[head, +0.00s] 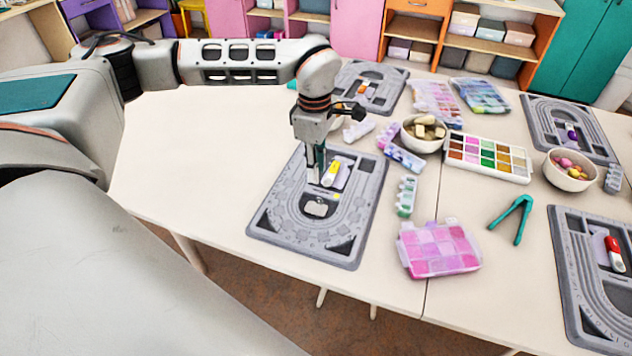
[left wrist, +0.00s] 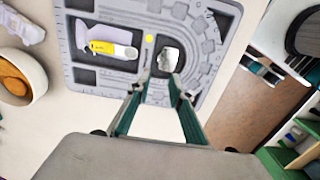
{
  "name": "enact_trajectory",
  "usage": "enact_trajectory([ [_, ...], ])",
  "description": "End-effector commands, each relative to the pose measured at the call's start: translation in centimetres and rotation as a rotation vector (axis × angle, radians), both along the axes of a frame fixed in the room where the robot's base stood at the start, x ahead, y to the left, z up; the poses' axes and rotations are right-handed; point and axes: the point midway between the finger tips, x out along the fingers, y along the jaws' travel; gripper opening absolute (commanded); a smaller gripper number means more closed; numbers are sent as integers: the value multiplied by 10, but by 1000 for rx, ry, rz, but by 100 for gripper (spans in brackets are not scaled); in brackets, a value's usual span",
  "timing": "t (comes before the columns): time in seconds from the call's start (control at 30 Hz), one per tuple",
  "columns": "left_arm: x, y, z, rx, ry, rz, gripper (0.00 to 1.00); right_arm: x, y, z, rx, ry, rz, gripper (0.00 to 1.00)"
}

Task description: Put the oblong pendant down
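The oblong pendant (head: 315,208), silvery and rounded, lies in the small dark recess in the middle of the grey bead board (head: 285,229). In the left wrist view the pendant (left wrist: 168,58) shows just beyond my fingertips, apart from them as far as I can tell. My left gripper (head: 317,176) points down over the board, behind the pendant in the head view. In the left wrist view its two fingers (left wrist: 159,82) stand apart with nothing between them. My right gripper is in neither view.
A yellow and white tube (left wrist: 112,49) lies in a board compartment, near a yellow bead (left wrist: 150,38). A bowl (head: 423,136), a pink bead box (head: 438,250), a bead tray (head: 488,157) and green tweezers (head: 513,218) are to the right. The table left of the board is clear.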

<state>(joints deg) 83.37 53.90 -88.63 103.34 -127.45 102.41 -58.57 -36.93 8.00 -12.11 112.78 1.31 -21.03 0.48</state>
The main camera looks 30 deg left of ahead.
Motion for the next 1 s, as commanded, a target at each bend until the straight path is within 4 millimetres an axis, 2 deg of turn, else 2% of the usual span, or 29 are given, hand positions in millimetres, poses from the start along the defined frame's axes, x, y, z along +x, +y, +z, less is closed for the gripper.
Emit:
enact_trajectory([
  [0.1, 0, 0, 21, 0, -2, 0, 21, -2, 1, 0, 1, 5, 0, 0],
  [0.3, 0, 0, 35, -1, 0, -1, 21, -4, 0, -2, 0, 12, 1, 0],
  [1.0, 0, 0, 36, 0, 1, -1, 21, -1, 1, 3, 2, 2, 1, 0],
])
